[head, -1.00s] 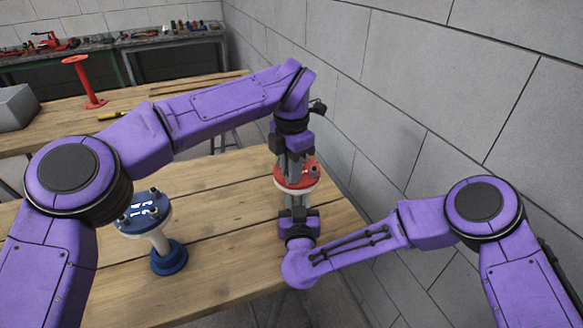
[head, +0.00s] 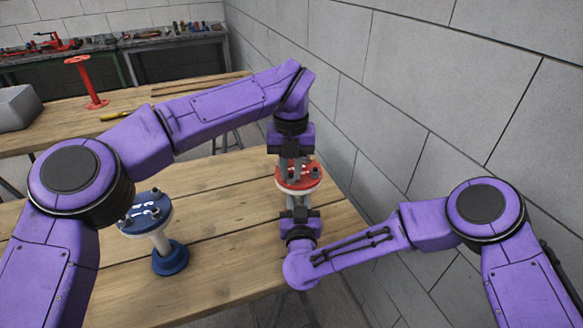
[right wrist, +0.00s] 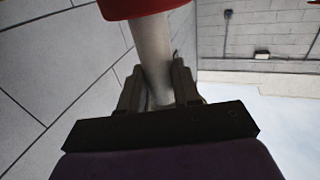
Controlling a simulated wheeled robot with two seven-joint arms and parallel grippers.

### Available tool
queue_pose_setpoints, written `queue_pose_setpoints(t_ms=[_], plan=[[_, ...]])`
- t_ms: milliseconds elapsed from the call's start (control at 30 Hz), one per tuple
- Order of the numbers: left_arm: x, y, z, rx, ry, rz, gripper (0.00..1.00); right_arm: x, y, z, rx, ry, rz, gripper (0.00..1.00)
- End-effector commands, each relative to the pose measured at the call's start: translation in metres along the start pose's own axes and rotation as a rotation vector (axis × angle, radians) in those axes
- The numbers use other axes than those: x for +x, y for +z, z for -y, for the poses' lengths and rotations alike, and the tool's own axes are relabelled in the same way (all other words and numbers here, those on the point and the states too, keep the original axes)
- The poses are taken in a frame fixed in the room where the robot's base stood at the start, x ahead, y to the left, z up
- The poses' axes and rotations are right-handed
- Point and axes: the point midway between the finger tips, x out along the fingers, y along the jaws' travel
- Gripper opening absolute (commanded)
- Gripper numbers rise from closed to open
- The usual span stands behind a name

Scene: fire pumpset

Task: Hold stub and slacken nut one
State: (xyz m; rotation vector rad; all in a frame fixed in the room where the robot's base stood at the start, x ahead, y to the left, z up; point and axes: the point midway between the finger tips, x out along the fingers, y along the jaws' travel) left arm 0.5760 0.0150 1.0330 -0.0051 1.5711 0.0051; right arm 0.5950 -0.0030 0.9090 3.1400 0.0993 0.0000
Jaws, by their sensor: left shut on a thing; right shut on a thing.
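The red-flanged stub (head: 305,180) stands upright toward the right end of the wooden table, with a red disc on top and a pale rim under it. My left gripper (head: 291,168) points down onto the disc's top, shut on a nut that its fingers mostly hide. My right gripper (head: 299,208) comes in from below right, shut on the stub's pipe under the disc. In the right wrist view the fingers (right wrist: 159,88) close on both sides of the pale pipe (right wrist: 152,45), with the red disc (right wrist: 135,6) beyond.
A blue stub (head: 160,235) with several bolts stands on the table (head: 225,250) at left. A red spool-like stand (head: 87,82), a grey block (head: 18,107) and a yellow-handled tool (head: 113,115) sit behind. A block wall (head: 440,110) rises close on the right.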

Motion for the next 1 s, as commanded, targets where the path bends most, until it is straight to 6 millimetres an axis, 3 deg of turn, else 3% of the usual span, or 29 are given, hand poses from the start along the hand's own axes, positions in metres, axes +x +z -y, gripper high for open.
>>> queue_pose_setpoints(t_ms=[600, 1000], plan=[[-0.0004, 0.0002, -0.0038, -0.58, -0.001, 0.003, 0.0, -0.0004, 0.0007, -0.0001, 0.0, 0.0, 0.002, 0.0], [-0.0006, -0.0007, -0.0046, -0.853, -0.002, 0.002, 0.0, -0.0005, 0.0009, -0.0001, 0.0, 0.0, 0.002, 0.0]])
